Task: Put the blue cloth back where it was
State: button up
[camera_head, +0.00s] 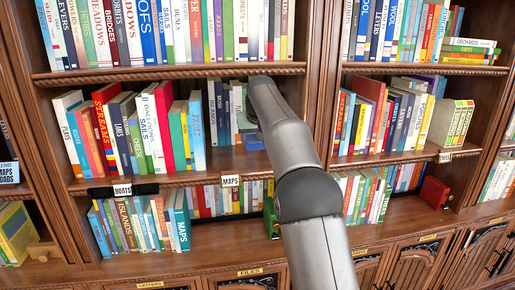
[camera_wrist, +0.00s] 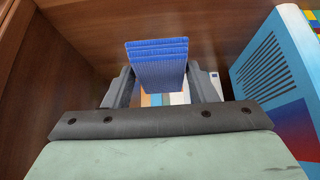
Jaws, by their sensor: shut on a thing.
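The blue cloth (camera_wrist: 157,65) is a ribbed, folded bundle in the middle of the wrist view. My gripper (camera_wrist: 160,82) has a dark finger on each side of it and is shut on it. The cloth is inside a wooden shelf compartment, with a plain wood panel (camera_wrist: 65,65) to the left. I cannot tell whether its underside touches a surface. In the head view my arm reaches to the middle shelf, and its own links hide most of the gripper and the cloth.
A blue book (camera_wrist: 278,85) stands close on the right in the wrist view. In the head view, books (camera_head: 150,130) fill the left of the middle shelf. A MAPS label (camera_head: 230,180) and a BOATS label (camera_head: 122,190) sit on the shelf edge. A red box (camera_head: 434,193) stands lower right.

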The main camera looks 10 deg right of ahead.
aim_at(256, 161)
jog(key=shift+w+d+f, duration=0.6)
jog(key=shift+w+f, duration=0.1)
jog(key=shift+f, duration=0.75)
notch_tip(256, 161, down, 3)
jog(key=shift+f+p, duration=0.2)
jog(key=shift+p, duration=0.45)
jog(key=shift+w+d+f, duration=0.1)
jog(key=shift+w+f, duration=0.05)
jog(key=shift+f, duration=0.4)
jog(key=o, duration=1.1)
jog(key=shift+r, duration=0.1)
jog(key=shift+r, duration=0.15)
jog(key=b+v, duration=0.2)
jog(key=v, duration=1)
